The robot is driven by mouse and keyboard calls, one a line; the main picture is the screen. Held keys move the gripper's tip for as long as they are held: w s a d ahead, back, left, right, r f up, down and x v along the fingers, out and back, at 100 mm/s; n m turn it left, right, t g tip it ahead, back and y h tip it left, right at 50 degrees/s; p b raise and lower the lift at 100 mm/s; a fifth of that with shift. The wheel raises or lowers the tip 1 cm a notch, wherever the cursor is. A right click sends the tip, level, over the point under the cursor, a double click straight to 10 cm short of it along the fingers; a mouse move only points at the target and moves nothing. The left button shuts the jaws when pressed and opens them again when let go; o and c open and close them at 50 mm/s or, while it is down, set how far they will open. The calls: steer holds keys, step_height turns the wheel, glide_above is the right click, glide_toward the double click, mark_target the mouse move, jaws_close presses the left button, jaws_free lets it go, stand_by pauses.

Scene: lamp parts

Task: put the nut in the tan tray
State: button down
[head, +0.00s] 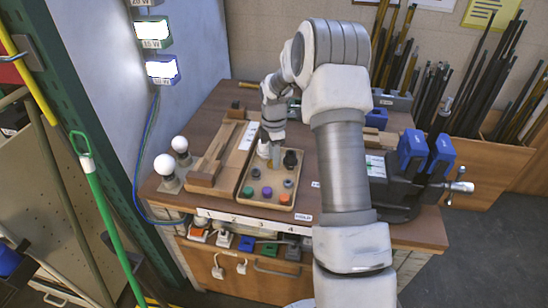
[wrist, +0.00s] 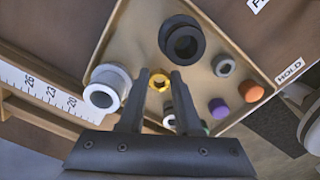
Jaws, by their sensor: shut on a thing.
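The nut (wrist: 159,81) is a small yellow-gold hex piece with a dark hole, held between the fingertips in the wrist view. My gripper (wrist: 158,80) is shut on it. The tan tray (wrist: 140,42) lies beneath the nut and fingers in the wrist view. In the head view the tan tray (head: 270,178) sits on the bench, with my gripper (head: 276,162) pointing down over it. I cannot make out the nut in the head view, nor tell its exact height above the tray floor.
The tray holds a black ring (wrist: 182,40), a white ring (wrist: 107,87), a grey ring (wrist: 223,65), a purple piece (wrist: 218,108), an orange piece (wrist: 251,91) and others. A wooden fixture (head: 212,165) stands left of the tray; a blue-jawed vise (head: 412,150) is at right.

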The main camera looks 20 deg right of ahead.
steer(key=shift+f, duration=0.5)
steer(key=c, duration=0.5)
jaws_free()
steer(key=shift+r, duration=0.15)
steer(key=s+a+r+m+t+p, duration=0.1)
steer(key=s+a+r+m+p, duration=0.15)
steer(key=r+p, duration=0.75)
steer(key=s+a+r+m+p, duration=0.1)
steer(key=s+r+p, duration=0.15)
steer(key=r, duration=1.55)
steer(key=s+a+r+m+t, duration=0.1)
steer(key=s+a+r+m, duration=0.2)
steer(key=s, duration=0.5)
steer(key=s+a+r+m+t, duration=0.2)
steer(key=s+m, duration=0.4)
steer(key=s, duration=0.3)
steer(key=s+a+r+m+t, duration=0.1)
steer(key=s+a+r+m, duration=0.2)
steer(key=s, duration=0.6)
steer(key=shift+s+a+r+m+t+b, duration=0.1)
steer(key=shift+a+r+m+t+b, duration=0.1)
steer(key=shift+r+m, duration=0.3)
steer(key=shift+a+r+m+t+b, duration=0.15)
steer(key=shift+r+m, duration=0.2)
steer(key=shift+r, duration=0.25)
